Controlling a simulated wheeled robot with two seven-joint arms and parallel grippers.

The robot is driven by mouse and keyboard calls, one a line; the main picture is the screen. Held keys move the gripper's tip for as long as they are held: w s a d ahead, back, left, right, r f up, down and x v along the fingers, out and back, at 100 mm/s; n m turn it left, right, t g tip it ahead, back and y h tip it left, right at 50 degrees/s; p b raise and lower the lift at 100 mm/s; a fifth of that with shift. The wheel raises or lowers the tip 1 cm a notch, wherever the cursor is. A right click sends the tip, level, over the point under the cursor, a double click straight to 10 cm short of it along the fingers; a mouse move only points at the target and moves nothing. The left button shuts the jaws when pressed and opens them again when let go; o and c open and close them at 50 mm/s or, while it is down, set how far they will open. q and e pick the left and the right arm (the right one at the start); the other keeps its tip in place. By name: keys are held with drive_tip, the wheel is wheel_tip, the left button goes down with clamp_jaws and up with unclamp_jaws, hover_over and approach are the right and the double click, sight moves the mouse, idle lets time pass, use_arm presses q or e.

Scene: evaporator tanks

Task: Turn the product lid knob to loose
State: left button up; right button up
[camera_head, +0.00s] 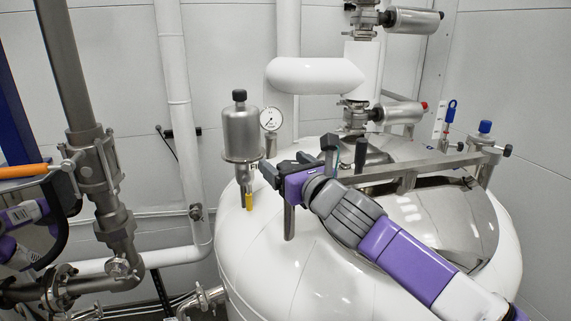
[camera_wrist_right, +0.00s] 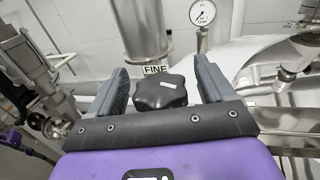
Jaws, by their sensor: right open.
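A black star-shaped knob (camera_wrist_right: 160,92) shows in the right wrist view, between the two fingers of my right gripper (camera_wrist_right: 162,84). Gaps show on both sides of it, so the fingers stand around it without visibly gripping it. In the head view my right gripper (camera_head: 284,168) is open at the near left end of the metal lid frame (camera_head: 440,163), above a short upright post (camera_head: 289,222). The knob is hidden there by the gripper. The shiny product lid (camera_head: 440,222) lies on the white tank (camera_head: 250,265), partly covered by my right arm. My left gripper cannot be seen.
A steel filter cylinder (camera_head: 240,133) and a pressure gauge (camera_head: 271,119) stand close behind my right gripper. A black upright handle (camera_head: 361,153) is to its right. Steel piping (camera_head: 105,185) fills the left side.

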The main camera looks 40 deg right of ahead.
drive_tip(key=v, duration=0.7)
drive_tip(key=shift+r, duration=0.1)
idle(0.4)
